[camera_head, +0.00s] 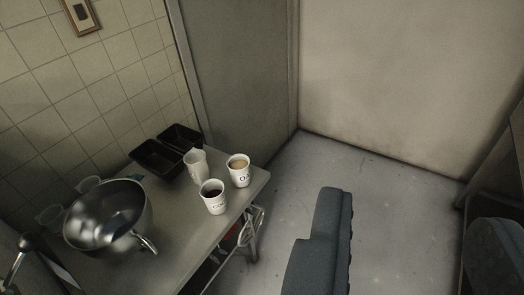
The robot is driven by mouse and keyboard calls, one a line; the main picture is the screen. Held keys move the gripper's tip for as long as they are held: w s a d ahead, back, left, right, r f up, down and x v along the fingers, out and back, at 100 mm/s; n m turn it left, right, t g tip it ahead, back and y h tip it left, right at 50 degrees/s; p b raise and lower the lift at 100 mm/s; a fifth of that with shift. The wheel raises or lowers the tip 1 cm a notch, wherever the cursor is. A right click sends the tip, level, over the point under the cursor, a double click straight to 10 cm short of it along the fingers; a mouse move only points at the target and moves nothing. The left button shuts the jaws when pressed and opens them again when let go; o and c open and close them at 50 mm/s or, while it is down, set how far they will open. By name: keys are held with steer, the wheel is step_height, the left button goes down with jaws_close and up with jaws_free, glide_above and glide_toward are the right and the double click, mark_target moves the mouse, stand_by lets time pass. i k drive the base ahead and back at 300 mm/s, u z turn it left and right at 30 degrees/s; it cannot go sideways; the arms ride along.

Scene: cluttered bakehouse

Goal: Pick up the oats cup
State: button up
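The oats cup (240,177) is a white cup with dark lettering that starts "OA" and a pale beige filling. It stands upright near the right end of the table (185,222). A white cup with dark contents (214,203) stands just in front of it to the left, its lettering partly readable. Another white cup (195,168) stands to its left. My gripper (412,208) shows as two grey-blue fingers set wide apart, with only floor visible between them. It is to the right of the table and the oats cup, apart from both.
A shiny metal bowl (110,225) with a utensil stands on the table's left part, with pale cups partly hidden behind it. Two dark baking tins (158,160) lie at the back by the tiled wall. Grey floor (375,180) right of the table is clear. Dark furniture stands at far right.

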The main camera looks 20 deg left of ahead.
mark_target(238, 165)
steer(key=u, duration=0.2)
steer(key=i, duration=0.85)
steer(key=u, duration=0.5)
